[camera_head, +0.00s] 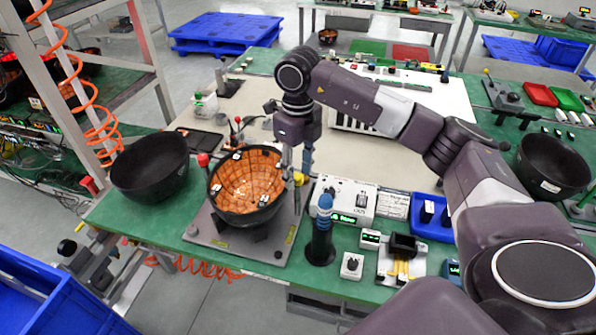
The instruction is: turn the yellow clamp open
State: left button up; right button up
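A black bowl with an orange, tiled inside (247,182) sits on a grey fixture plate (214,236) on the green bench. A small yellow piece, which looks like the yellow clamp (299,179), shows at the right side of the bowl, by the plate's edge. My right gripper (296,168) points down beside the bowl's right rim, with its fingertips close to the yellow piece. The fingers partly hide this area, and I cannot tell whether they touch or grip it. My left gripper is not in view.
A black bowl (150,168) stands left of the fixture. A dark post with a blue top (322,230), a white instrument box (346,200) and a blue tray (432,217) stand to the right. Red-knobbed clamp (203,160) stands at the bowl's left rim.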

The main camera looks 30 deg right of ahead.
aim_at(298, 176)
notch_tip(298, 176, up, 12)
dwell(0.4)
jog(key=shift+f, duration=0.1)
dwell(0.5)
